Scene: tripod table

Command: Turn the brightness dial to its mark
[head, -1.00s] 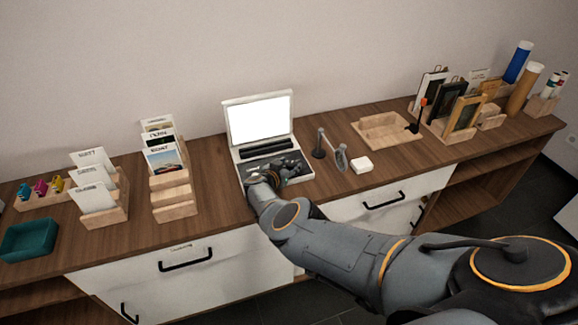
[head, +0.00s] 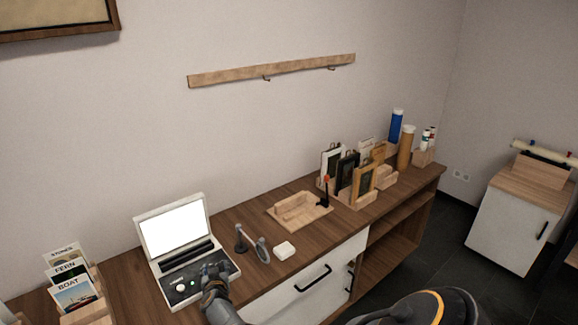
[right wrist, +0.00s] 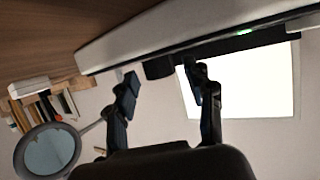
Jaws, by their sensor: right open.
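The light box (head: 160,267) stands open on the counter, its raised lid showing a bright white screen (head: 178,231). Its dark front panel carries a small green light (head: 194,283) and a pale round control (head: 180,289). My right gripper (head: 214,270) is over the right part of this panel, hiding what lies under it. In the right wrist view the gripper (right wrist: 161,76) is open, with a dark round knob (right wrist: 158,68), probably the brightness dial, between its fingertips. I cannot tell whether they touch it. The dial's mark is not readable. My left gripper is not in view.
A round magnifier on a stand (head: 262,250) and a white block (head: 285,250) sit close right of the box. Farther right are a wooden tray (head: 300,212) and framed pictures (head: 347,172). Card holders (head: 88,312) stand at the left.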

